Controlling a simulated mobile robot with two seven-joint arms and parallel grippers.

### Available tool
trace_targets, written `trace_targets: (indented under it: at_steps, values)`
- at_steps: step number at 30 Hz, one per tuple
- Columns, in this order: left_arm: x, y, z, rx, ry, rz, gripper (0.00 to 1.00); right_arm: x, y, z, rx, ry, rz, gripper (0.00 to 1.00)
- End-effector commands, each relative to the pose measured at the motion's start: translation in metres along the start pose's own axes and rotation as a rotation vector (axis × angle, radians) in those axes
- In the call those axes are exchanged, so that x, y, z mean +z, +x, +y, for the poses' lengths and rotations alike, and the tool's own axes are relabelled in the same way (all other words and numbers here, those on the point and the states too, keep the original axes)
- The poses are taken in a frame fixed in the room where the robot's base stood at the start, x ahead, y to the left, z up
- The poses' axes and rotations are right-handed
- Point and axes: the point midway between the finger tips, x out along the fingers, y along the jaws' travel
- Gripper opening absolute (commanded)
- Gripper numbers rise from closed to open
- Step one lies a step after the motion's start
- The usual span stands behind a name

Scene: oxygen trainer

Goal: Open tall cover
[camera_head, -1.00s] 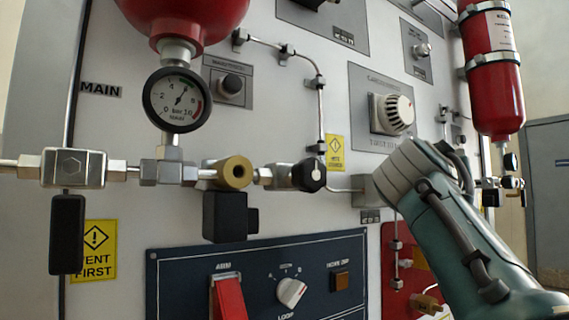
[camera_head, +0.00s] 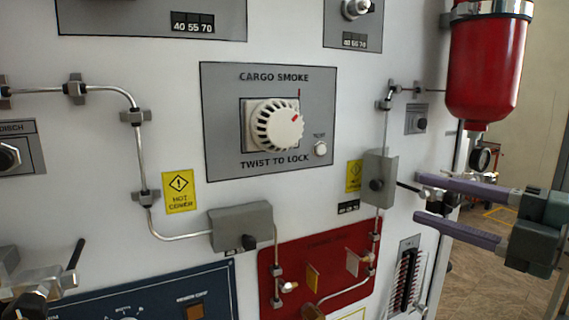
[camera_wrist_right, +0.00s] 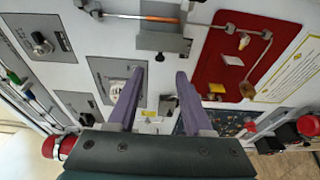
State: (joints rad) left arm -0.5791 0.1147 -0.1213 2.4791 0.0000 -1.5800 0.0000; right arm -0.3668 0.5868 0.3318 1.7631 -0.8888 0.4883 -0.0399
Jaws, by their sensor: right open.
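A tall grey box-like cover (camera_head: 379,178) with a dark round knob is mounted upright on the white panel in the head view, right of the CARGO SMOKE plate. It looks closed; a thin pipe runs into it from above and below. My right gripper (camera_head: 420,198) is right of it, with two purple fingers parted and pointing left, apart from the cover. The right wrist view shows the open, empty fingers (camera_wrist_right: 161,72) and a grey box (camera_wrist_right: 165,36) beyond them; I cannot tell surely which cover that is. My left gripper is not in view.
A wider grey box (camera_head: 241,226) sits lower left on another pipe. The CARGO SMOKE plate (camera_head: 223,145) carries a white knob. A red panel (camera_head: 268,275) with small tabs lies below. A red cylinder (camera_head: 487,65) hangs above my right gripper. Metal pipes stand out from the panel.

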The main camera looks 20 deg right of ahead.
Motion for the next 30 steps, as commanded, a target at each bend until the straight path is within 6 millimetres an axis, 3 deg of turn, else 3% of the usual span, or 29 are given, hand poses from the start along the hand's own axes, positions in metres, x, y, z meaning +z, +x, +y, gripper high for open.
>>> trace_targets:
  at_steps: [15,28,30]
  values:
    - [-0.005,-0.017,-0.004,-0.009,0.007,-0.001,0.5,0.001,0.08,0.002,0.005,0.004,-0.006,0.5]
    - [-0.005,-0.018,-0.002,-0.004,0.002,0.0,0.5,0.001,0.091,0.0,0.002,0.003,-0.004,0.5]
    - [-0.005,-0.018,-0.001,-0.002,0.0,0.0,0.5,0.001,0.091,0.0,0.002,0.003,-0.004,0.45]
